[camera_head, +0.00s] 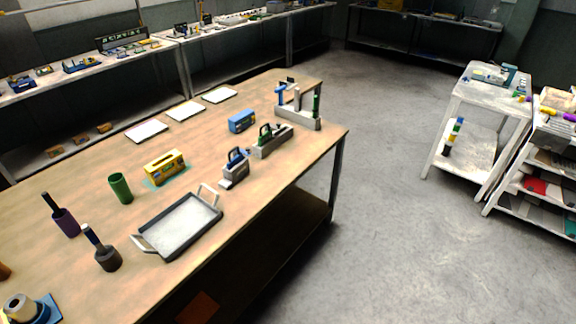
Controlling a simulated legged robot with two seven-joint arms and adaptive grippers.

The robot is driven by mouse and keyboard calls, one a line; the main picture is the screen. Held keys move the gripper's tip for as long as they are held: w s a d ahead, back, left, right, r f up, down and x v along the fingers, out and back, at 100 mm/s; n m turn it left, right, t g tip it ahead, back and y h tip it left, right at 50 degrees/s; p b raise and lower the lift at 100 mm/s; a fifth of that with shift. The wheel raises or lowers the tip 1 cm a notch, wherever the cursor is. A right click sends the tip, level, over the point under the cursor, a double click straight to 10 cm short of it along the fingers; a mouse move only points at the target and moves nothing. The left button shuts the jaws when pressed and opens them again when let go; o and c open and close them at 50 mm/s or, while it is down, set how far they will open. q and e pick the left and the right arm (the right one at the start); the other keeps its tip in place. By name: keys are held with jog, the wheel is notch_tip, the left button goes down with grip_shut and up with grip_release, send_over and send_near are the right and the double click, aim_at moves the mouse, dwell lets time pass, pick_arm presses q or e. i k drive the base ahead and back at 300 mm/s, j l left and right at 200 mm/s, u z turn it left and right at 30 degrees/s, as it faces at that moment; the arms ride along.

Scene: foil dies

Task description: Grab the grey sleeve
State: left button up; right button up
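A dark grey cup-shaped sleeve (109,261) stands on the wooden table (60,200) at the lower left, with a dark-handled tool (93,238) sticking up out of it. A purple sleeve (66,222) with a similar dark handle stands behind it to the left. A green sleeve (121,188) stands farther back and looks empty. A pale cylinder (20,306) on a blue base is cut off at the lower left corner; I cannot tell if it is also a sleeve. Neither of my grippers is in view.
A grey tray (180,224) with two handles lies right of the dark grey sleeve. A yellow box (165,167), stamp-like tools (235,168) and a blue box (242,121) stand farther back. A white cart (490,100) is at the right. The floor between is clear.

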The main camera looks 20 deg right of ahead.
aim_at(232, 178)
jog(key=z, duration=0.15)
jog(key=u, duration=0.4)
jog(key=i+l+u, duration=0.25)
jog(key=l, duration=0.15)
jog(key=i+l+u, duration=0.1)
jog(key=l+u, duration=0.2)
jog(key=i+l+u, duration=0.1)
jog(key=l+u, duration=0.15)
jog(key=l, duration=0.25)
